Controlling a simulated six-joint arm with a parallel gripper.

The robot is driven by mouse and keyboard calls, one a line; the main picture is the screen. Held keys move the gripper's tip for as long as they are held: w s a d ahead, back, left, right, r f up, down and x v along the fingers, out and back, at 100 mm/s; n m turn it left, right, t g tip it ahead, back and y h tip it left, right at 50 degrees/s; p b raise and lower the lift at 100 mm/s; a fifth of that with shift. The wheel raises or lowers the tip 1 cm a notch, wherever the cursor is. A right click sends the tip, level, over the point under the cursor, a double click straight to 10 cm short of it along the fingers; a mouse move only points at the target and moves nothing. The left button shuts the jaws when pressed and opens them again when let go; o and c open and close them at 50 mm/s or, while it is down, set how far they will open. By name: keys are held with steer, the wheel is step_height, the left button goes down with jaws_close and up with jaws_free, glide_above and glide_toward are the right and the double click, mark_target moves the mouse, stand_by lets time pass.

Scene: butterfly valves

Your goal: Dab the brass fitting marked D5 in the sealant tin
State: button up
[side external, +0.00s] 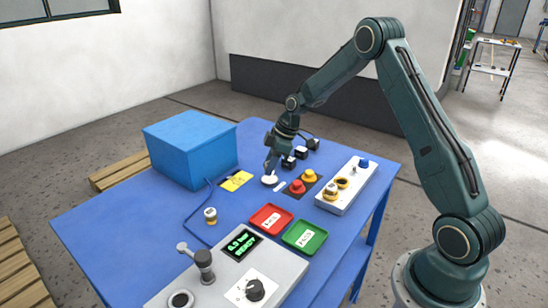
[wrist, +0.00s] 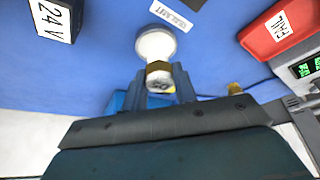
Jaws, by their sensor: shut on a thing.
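My gripper (wrist: 160,84) is shut on a brass fitting (wrist: 158,67) with a pale end; the mark on it is too small to read for certain. The sealant tin (wrist: 156,43) is round and white, just beyond the fitting in the wrist view, and the fitting overlaps its near edge there. A white label reading SEALANT lies beside the tin. In the side view my gripper (side external: 269,167) points down right above the tin (side external: 269,180), and the fitting is hidden there. I cannot tell whether the fitting touches the sealant.
Another fitting (side external: 210,215) stands alone on the blue table. A blue box (side external: 190,148) is at the back left. Red (side external: 271,218) and green (side external: 305,237) trays are in front.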

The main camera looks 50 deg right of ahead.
steer(key=shift+r, duration=2.35)
steer(key=shift+a+m, duration=0.3)
steer(key=shift+a, duration=0.25)
steer(key=s+a+m+h, duration=0.1)
steer(key=s+a+m, duration=0.1)
steer(key=a, duration=0.4)
steer(key=s+a+f+m+t+h, duration=0.1)
steer(key=s+a+m, duration=0.2)
steer(key=a+m, duration=0.2)
steer(key=shift+s+a+f+h, duration=0.2)
steer(key=shift+s+a+h, duration=0.1)
steer(key=shift+a+h, duration=0.1)
steer(key=shift+s+a+m, duration=0.35)
steer(key=shift+s+m, duration=0.25)
steer(key=shift+m, duration=0.1)
